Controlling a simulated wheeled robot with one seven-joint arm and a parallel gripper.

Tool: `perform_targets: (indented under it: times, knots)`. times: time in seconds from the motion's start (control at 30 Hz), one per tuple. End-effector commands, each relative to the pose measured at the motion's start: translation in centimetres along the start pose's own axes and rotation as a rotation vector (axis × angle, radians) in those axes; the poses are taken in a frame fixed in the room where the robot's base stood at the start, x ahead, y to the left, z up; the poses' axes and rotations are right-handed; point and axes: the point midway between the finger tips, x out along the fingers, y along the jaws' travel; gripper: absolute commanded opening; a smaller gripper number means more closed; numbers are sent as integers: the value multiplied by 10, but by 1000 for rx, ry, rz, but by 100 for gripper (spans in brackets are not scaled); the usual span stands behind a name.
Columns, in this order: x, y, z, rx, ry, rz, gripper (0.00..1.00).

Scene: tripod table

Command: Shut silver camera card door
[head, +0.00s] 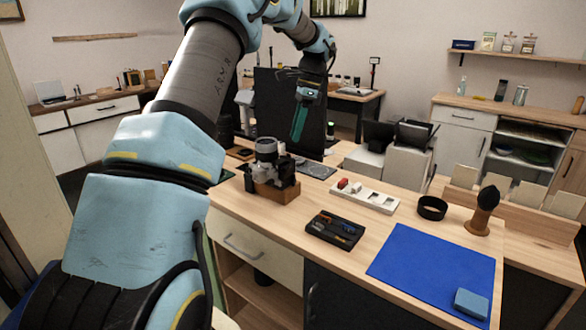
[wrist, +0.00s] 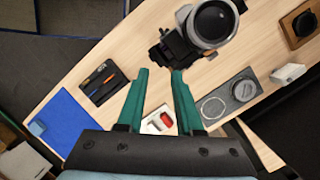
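The silver camera (head: 267,150) with a black body sits lens-up on a wooden block (head: 279,192) at the left of the workbench. In the wrist view the camera (wrist: 208,25) is at the top, its round lens facing up at me. A small dark part (wrist: 158,55) juts from its lower left side; I cannot tell whether this is the card door. My gripper (head: 297,138) is in the air behind the camera in the head view. Its teal fingers are apart and empty in the wrist view (wrist: 160,72), with the camera beyond the right fingertip.
A black tool tray (head: 335,229), a white holder with a red piece (head: 362,195), a black ring (head: 432,208) and a brush on a wooden stand (head: 483,211) stand on the bench. A blue mat (head: 430,262) with a blue block (head: 471,303) lies at front right. Dark boxes stand behind.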

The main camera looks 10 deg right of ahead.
Motion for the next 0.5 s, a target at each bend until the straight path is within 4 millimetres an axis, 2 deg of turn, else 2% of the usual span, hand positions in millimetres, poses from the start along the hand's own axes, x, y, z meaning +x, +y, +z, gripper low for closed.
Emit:
perform_targets:
  times: [0.03, 0.2, 0.3, 0.5]
  knots:
    - [7, 2, -14, -106, -41, -11, 35]
    - [-7, 13, -34, -500, -163, -73, 35]
    - [-16, 20, -43, -671, -206, -116, 35]
    - [-27, 28, -49, -835, -238, -164, 35]
